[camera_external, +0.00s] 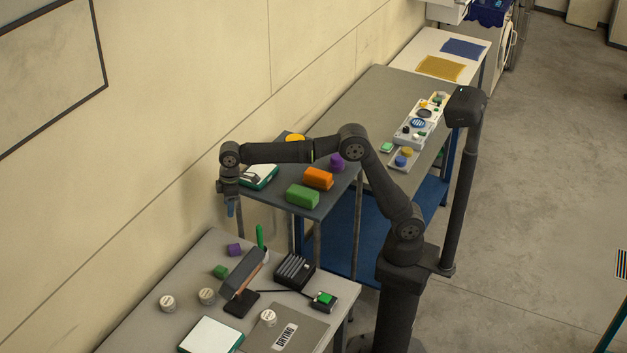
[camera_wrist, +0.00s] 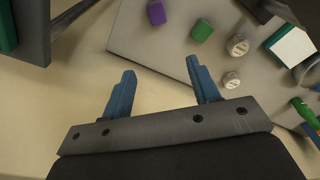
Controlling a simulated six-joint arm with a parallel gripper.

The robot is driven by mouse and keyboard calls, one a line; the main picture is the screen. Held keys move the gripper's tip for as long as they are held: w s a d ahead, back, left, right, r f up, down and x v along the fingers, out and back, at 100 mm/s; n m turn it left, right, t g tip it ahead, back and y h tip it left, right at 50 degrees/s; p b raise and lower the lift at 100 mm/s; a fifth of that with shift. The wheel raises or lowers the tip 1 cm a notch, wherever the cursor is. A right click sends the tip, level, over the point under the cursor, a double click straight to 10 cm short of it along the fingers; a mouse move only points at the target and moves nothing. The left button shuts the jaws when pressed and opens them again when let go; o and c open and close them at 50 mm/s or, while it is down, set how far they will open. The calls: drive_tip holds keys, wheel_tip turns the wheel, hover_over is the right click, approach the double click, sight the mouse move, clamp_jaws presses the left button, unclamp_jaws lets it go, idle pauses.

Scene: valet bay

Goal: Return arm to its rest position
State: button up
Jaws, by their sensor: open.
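My gripper (camera_external: 231,206) hangs from the end of my raised arm, pointing down, left of the small middle table (camera_external: 325,203). In the wrist view its two blue fingers (camera_wrist: 163,90) stand wide apart with nothing between them. My arm reaches from its dark pedestal up over the small table and out toward the wall. The gripper touches nothing that I can see.
The near table (camera_external: 203,262) holds a purple cube (camera_external: 234,250), a green cube (camera_external: 220,271), several pale round tins and a tilted dark panel (camera_external: 242,273). The middle table bears a green block (camera_external: 302,196) and an orange block (camera_external: 318,178). Pale wall (camera_external: 150,150) stands close behind the gripper.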

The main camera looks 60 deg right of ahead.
wheel_tip(320, 180, up, 7)
drive_tip(key=w+d+m, duration=0.2)
drive_tip(key=d+m, duration=0.1)
drive_tip(key=d, duration=0.8)
drive_tip(key=w+d+m, duration=0.2)
drive_tip(key=d+m, duration=0.1)
drive_tip(key=d, duration=0.9)
drive_tip(key=w+d+m+h, duration=0.1)
drive_tip(key=w+d+m, duration=0.1)
drive_tip(key=d, duration=1)
drive_tip(key=shift+w+d+r+m, duration=0.15)
drive_tip(key=shift+w+m, duration=0.2)
drive_tip(key=shift+m, duration=0.05)
